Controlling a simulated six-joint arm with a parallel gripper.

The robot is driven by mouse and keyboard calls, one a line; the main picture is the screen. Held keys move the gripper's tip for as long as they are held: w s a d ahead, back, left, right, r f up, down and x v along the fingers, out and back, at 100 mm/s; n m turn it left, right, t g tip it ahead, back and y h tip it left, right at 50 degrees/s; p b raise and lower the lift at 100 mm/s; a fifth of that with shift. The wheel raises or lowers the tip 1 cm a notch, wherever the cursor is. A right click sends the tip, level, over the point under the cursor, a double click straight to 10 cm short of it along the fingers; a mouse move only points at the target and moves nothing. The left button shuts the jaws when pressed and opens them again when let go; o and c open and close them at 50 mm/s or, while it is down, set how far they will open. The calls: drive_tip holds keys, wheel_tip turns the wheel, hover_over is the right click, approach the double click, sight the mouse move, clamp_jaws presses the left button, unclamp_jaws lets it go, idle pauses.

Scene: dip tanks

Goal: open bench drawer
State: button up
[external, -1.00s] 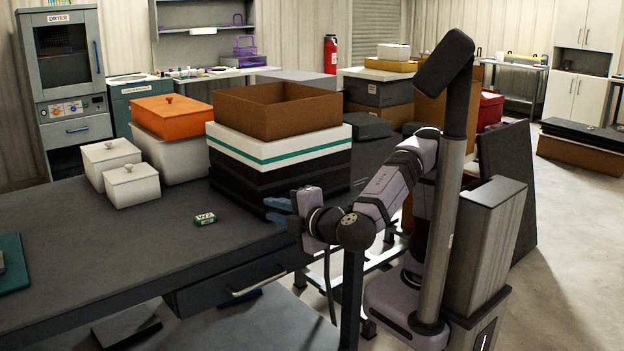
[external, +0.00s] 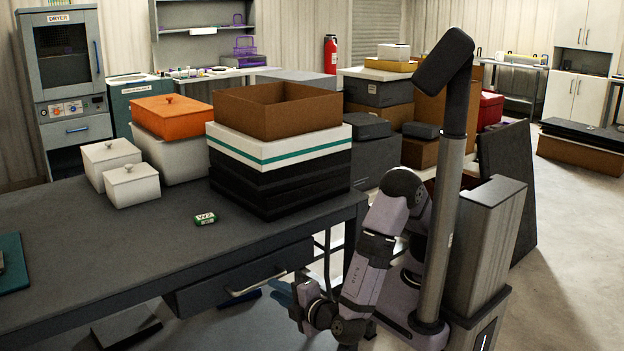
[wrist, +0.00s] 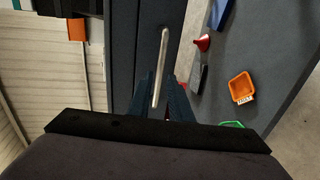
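The bench drawer (external: 225,285) has a dark front below the bench top and appears shut. Its pale bar handle (external: 258,284) runs along the front and also shows in the wrist view (wrist: 163,60). My gripper (external: 278,291) has blue fingers and is low in front of the drawer, near the right end of the handle. In the wrist view my gripper (wrist: 164,98) is open, with one finger on each side of the near end of the handle. I cannot tell whether the fingers touch it.
The bench top (external: 110,235) carries a small green-and-white box (external: 205,218), white lidded tanks (external: 132,185) and stacked boxes (external: 280,150). In the wrist view, an orange tray (wrist: 242,88) and a red funnel-like item (wrist: 203,42) lie on a grey surface beside the drawer.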

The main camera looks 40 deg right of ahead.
sight(265, 283)
drive_tip(key=shift+x, duration=3.55)
clamp_jaws()
